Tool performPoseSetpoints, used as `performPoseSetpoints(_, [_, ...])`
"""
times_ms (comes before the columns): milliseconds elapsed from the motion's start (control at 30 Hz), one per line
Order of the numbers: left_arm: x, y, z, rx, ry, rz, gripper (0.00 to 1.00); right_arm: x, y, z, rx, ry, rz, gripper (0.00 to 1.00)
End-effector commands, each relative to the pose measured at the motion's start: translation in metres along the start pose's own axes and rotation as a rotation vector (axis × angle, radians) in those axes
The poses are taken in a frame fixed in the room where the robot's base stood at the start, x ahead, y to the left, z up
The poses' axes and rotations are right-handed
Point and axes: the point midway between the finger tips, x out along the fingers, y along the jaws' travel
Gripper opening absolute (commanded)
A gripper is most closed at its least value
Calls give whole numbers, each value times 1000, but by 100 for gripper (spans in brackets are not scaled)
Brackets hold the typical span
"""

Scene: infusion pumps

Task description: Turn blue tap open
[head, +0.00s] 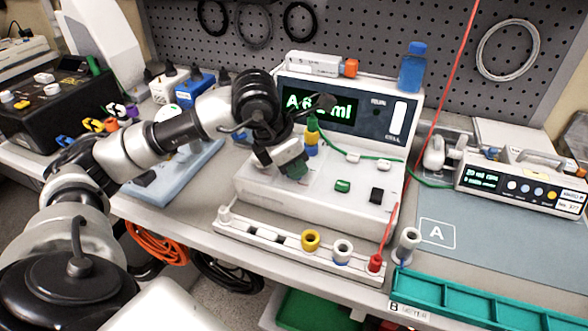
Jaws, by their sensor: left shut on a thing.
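My left gripper (291,167) is at the left part of the front deck of the white pump unit (262,190). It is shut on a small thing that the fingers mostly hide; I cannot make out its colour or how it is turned. A stack of green, yellow and blue fittings (312,138) stands just right of the gripper, and a green tube runs from it to the right. The blue tap cannot be told for certain. The pump's display (318,106) shows green characters, partly covered by my arm. My right gripper is not in view.
A green switch (342,187) and a black switch (377,195) are on the deck. In front is a white rail (270,233) with yellow, white and red connectors. A blue bottle (413,68) stands on top of the unit. A second pump (520,184) is at right, beyond a clear grey mat (490,240).

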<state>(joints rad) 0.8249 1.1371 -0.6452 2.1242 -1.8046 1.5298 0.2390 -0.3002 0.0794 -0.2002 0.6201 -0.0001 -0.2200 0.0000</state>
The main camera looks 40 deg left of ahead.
Motion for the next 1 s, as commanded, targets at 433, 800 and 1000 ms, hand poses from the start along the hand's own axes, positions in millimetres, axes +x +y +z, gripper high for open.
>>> performPoseSetpoints(433, [0, -1, 0, -113, 0, 47, 0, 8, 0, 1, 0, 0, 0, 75])
performPoseSetpoints(800, [-1, 0, 0, -117, 1, 49, 0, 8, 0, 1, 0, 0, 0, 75])
performPoseSetpoints(1000, [0, 0, 0, -116, 1, 48, 37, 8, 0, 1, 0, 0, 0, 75])
